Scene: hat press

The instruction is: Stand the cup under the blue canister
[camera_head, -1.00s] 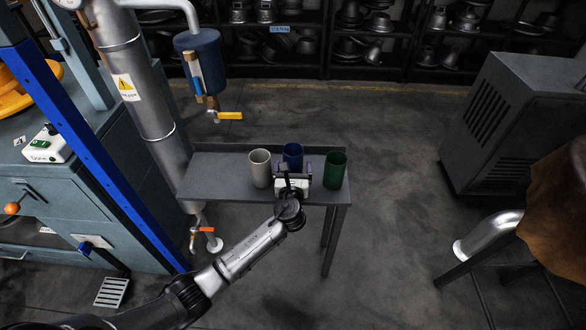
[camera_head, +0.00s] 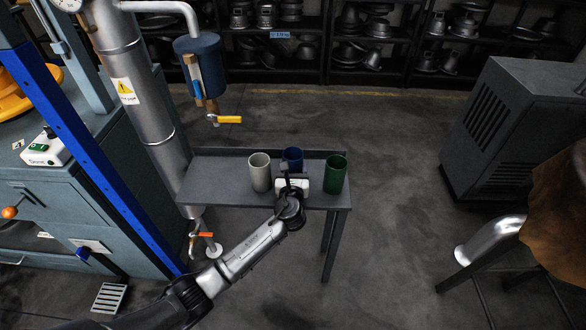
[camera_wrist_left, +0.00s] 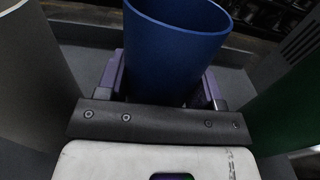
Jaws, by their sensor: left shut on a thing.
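The blue canister (camera_head: 200,56) hangs from a pipe at the upper left, with a yellow-handled tap (camera_head: 226,119) below it. Three cups stand on the small grey table: a whitish cup (camera_head: 260,173), a blue cup (camera_head: 293,157) behind my gripper, and a green cup (camera_head: 335,174). My left gripper (camera_head: 292,174) is between the whitish and green cups. In the left wrist view, its fingers (camera_wrist_left: 165,85) are on both sides of the blue cup (camera_wrist_left: 172,45), shut on it. The lower part of the blue cup is hidden by the gripper. My right gripper is not in view.
The table (camera_head: 215,180) has free room on its left part, below the canister's tap. A thick metal pipe (camera_head: 145,90) rises at the table's left. In the left wrist view, the whitish cup (camera_wrist_left: 35,70) and the green cup (camera_wrist_left: 290,105) are close beside the gripper.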

